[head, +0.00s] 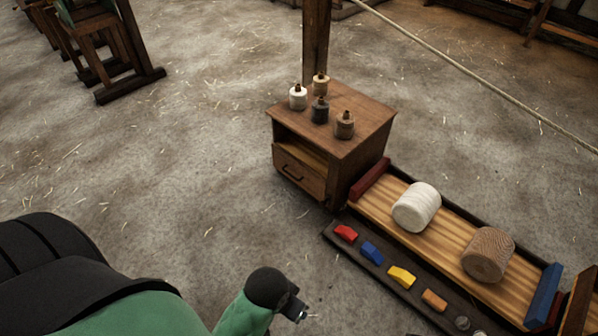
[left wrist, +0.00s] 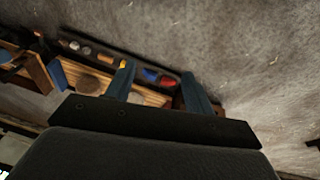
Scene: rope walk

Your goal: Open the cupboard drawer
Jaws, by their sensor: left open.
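The wooden cupboard (head: 376,112) stands upright on the floor in the middle of the head view. A dark bar handle (head: 291,174) is on the drawer front. My left gripper (head: 300,312) is low in the head view, well apart from the drawer and nearer to me. In the left wrist view its two fingers (left wrist: 158,86) are spread with nothing between them. The cupboard is not clear in the left wrist view. My right gripper is not in view.
Several small bottles (head: 320,110) stand on the cupboard top. A long tray (head: 455,250) with two rope spools and several coloured blocks lies to the right, against the cupboard. A taut rope (head: 470,78) crosses at upper right. The floor left of the cupboard is clear.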

